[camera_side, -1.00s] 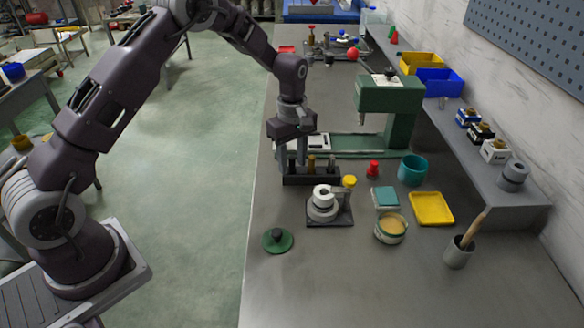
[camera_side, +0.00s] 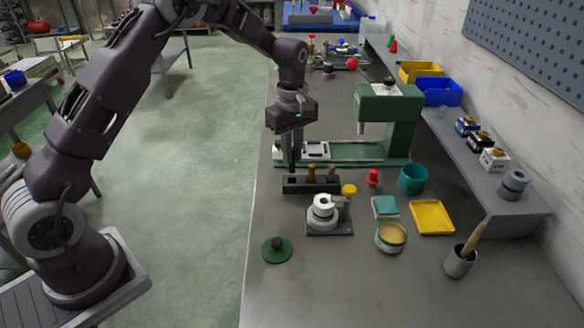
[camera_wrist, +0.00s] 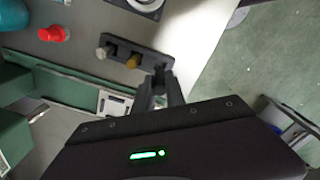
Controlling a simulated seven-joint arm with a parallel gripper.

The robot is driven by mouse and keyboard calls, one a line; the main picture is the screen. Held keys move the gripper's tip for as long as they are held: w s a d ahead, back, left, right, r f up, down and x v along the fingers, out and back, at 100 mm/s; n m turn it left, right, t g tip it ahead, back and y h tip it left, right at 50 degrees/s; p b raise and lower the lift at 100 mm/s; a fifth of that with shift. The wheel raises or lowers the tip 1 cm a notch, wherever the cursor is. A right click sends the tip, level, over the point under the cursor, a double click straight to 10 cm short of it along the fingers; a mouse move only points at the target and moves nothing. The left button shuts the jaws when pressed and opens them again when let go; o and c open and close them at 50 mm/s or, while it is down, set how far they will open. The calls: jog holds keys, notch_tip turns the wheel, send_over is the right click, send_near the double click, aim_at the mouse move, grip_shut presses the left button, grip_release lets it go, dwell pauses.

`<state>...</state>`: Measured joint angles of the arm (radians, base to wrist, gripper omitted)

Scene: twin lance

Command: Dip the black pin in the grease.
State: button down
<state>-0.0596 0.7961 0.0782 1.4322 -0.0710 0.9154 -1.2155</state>
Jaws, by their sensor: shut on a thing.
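My gripper (camera_side: 291,168) is shut on the black pin, above the left end of the dark rack (camera_side: 322,187). The wrist view shows the black pin (camera_wrist: 159,74) as a dark shape between my fingertips (camera_wrist: 160,86), at the rack's end. I cannot tell whether its lower end is still inside the rack. A brass pin (camera_side: 311,172) and a grey pin (camera_side: 332,172) stand in the rack; both also show in the wrist view. The grease is the tan fill of an open round tin (camera_side: 391,233) at the right front of the bench.
Between rack and tin stands a fixture with a white ring (camera_side: 323,206) and a yellow-topped part (camera_side: 349,190). A teal block (camera_side: 385,206), a yellow tray (camera_side: 432,217) and a brush cup (camera_side: 459,262) surround the tin. A green disc (camera_side: 277,250) lies front left. A green press (camera_side: 390,105) stands behind.

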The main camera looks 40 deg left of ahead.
jog(key=shift+h, duration=0.3)
notch_tip(320, 180, up, 10)
jog(key=shift+r, duration=0.1)
jog(key=w+d+h, duration=0.2)
jog(key=d+h, duration=0.1)
jog(key=d, duration=2.3)
jog(key=shift+t, duration=0.5)
jog(key=shift+f, duration=6.2)
jog(key=shift+f, duration=0.6)
notch_tip(320, 180, up, 7)
